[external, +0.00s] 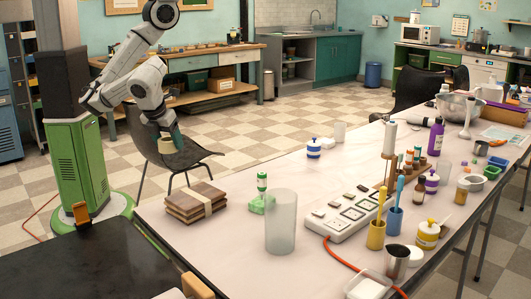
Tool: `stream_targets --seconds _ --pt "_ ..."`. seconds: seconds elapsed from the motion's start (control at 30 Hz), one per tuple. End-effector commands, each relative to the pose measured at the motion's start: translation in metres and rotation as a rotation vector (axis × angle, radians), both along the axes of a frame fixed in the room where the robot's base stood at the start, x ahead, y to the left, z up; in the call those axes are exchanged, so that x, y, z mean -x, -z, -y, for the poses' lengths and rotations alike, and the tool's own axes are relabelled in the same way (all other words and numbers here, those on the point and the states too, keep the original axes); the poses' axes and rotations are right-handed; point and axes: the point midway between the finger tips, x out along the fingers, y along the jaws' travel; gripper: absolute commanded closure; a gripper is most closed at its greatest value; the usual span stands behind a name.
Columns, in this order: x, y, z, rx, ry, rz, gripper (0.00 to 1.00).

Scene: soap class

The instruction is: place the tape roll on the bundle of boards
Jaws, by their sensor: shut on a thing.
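The bundle of boards (195,202) is a short stack of brown wooden boards with a pale band around it. It lies flat at the near left end of the long white table. My gripper (170,140) hangs from my grey arm, pointing down, above and behind the boards and a little to their left in the picture. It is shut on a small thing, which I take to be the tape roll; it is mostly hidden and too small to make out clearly. No other tape roll is seen on the table. The top of the boards looks bare.
A frosted cylinder (280,222) and a green-capped bottle on a green base (262,196) stand right of the boards. A white panel with square keys (350,214) and several bottles and cups fill the table farther right. A dark chair (178,152) stands behind.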

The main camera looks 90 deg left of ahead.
Motion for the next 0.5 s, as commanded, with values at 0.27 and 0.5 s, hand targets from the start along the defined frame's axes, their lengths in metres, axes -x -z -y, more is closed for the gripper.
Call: stream_targets --seconds 0.27,0.5 --pt "-0.049 0.028 0.033 -0.004 -0.005 0.0 0.65" --pt "-0.073 0.068 0.052 -0.002 -0.003 -0.002 0.65"
